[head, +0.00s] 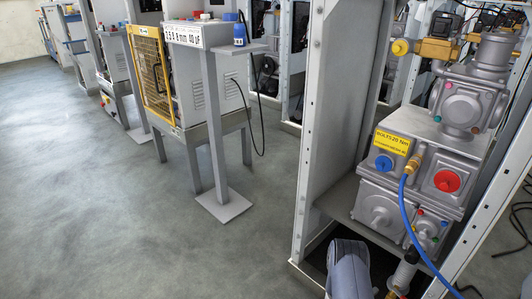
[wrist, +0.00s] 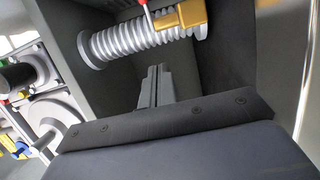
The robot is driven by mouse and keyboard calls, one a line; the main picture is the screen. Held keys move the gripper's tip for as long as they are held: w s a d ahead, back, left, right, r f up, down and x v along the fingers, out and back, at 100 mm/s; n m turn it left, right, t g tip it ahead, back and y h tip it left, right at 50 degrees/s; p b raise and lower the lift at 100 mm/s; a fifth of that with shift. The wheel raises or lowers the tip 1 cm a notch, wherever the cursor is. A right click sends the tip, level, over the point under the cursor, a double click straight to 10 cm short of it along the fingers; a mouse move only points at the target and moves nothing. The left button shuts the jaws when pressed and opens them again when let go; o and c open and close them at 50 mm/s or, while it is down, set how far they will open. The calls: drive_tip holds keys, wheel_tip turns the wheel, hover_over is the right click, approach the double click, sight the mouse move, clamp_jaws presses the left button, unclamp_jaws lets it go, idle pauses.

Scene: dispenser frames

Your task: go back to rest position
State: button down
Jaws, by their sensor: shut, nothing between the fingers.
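My gripper (wrist: 153,86) shows in the wrist view with its two narrow grey fingers together and nothing between them. The fingers point toward a dark panel, just below a ribbed silver hose or bellows (wrist: 140,42) with a brass fitting (wrist: 180,15). I cannot tell whether the fingertips touch anything.
The grey dispenser unit (head: 378,209) sits between metal uprights (head: 312,130), with a red knob (head: 447,181), a blue knob (head: 384,162) and a hanging blue hose (head: 404,205). A cabinet on legs with a yellow guard (head: 152,75) stands behind. Open floor (head: 90,200) lies at left.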

drive_tip(key=w+p+v, duration=0.1)
drive_tip(key=p+v, duration=0.1)
drive_tip(key=v, duration=0.8)
drive_tip(key=shift+a+p, duration=0.3)
drive_tip(key=shift+p, duration=0.1)
drive_tip(key=shift+w, duration=0.1)
